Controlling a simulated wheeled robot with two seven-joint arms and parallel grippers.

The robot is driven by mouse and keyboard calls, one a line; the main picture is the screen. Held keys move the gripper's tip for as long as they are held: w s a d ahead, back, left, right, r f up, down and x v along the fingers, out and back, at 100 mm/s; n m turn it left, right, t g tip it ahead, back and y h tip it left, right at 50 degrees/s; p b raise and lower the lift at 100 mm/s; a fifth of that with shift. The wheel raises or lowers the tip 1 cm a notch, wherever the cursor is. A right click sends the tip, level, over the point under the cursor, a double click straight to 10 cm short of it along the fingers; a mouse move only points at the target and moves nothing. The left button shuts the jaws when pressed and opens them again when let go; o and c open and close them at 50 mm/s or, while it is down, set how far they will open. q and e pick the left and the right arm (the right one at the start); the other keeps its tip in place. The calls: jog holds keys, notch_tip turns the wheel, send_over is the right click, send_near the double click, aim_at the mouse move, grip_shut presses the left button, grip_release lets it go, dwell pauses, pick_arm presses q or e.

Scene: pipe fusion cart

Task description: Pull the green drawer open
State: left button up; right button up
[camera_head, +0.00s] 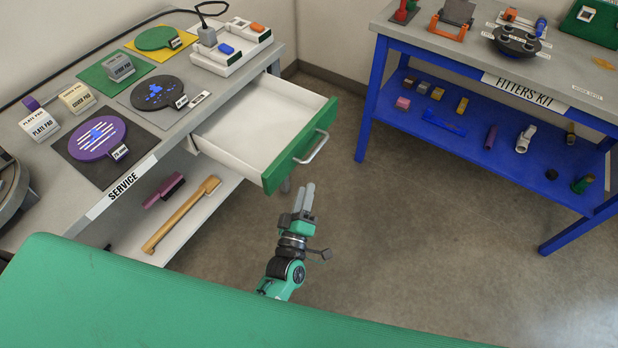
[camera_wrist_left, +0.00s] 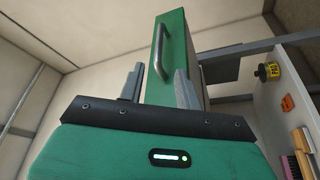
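The green drawer (camera_head: 284,167) stands pulled well out from the service bench, and its white inside (camera_head: 258,125) looks empty. Its metal bar handle (camera_head: 313,147) is on the green front; the wrist view shows the front (camera_wrist_left: 174,65) and handle (camera_wrist_left: 158,45) too. My left gripper (camera_head: 304,188) is just below and in front of the handle, apart from it. In the wrist view the two fingers (camera_wrist_left: 158,76) are spread, with the handle beyond and between their tips. Nothing is held. My right gripper is not in view.
The service bench (camera_head: 122,172) carries pads, discs and a white tray (camera_head: 231,57). A brush with a wooden handle (camera_head: 181,214) lies on its lower shelf. A blue fitters' table (camera_head: 460,140) stands at the right. The floor (camera_head: 400,230) between is clear.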

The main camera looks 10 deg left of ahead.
pick_arm(q)
jog(key=shift+v, duration=1.2)
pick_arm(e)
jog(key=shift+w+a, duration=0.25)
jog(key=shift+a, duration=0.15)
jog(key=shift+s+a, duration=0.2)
